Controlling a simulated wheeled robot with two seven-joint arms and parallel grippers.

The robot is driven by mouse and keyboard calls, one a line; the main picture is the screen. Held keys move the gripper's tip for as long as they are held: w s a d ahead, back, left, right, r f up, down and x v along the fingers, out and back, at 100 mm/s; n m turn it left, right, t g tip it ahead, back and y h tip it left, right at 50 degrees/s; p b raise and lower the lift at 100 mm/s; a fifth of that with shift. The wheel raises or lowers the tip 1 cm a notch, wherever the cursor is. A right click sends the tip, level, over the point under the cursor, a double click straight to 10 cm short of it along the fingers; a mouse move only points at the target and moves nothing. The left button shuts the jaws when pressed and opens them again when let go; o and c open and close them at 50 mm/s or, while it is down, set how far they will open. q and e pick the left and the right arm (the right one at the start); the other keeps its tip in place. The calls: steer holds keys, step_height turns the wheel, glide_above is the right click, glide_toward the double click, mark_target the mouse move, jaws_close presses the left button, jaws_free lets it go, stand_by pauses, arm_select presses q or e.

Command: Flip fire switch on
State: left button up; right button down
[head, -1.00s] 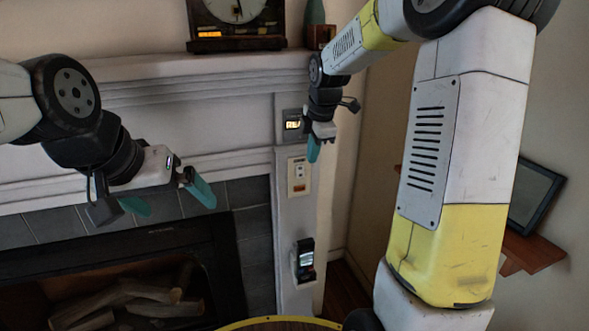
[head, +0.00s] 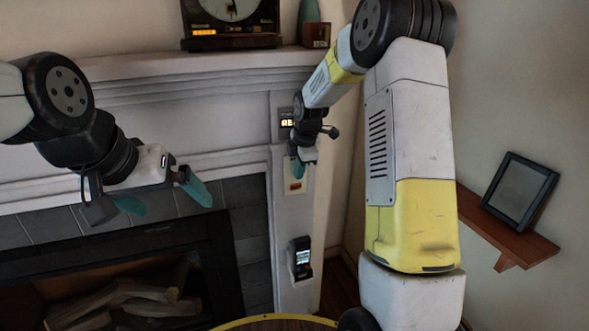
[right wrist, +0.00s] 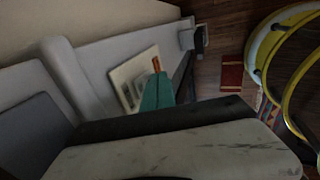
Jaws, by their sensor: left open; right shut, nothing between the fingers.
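The fire switch is a cream wall plate (head: 294,190) with a small orange-red part, on the white pillar right of the fireplace. In the right wrist view the plate (right wrist: 126,78) appears tilted, with its orange part near the fingertip. My right gripper (head: 299,172) is shut and empty, its teal tip in front of the plate's upper part. The teal finger (right wrist: 156,94) overlaps the plate in the right wrist view; I cannot tell if it touches. The finger hides some of the plate. My left gripper (head: 162,196) is open and empty before the fireplace.
A small lit display (head: 287,123) sits above the switch, and a dark device with a screen (head: 301,258) hangs below it. The mantel (head: 180,80) holds a clock (head: 231,12). A wooden shelf (head: 510,238) with a picture frame (head: 519,192) is at right.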

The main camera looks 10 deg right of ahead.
steer(key=shift+w, duration=0.2)
steer(key=shift+w+a+f, duration=0.1)
steer(key=shift+w+f, duration=0.05)
stand_by(0.3)
steer(key=shift+w+r, duration=0.1)
steer(key=shift+r, duration=0.85)
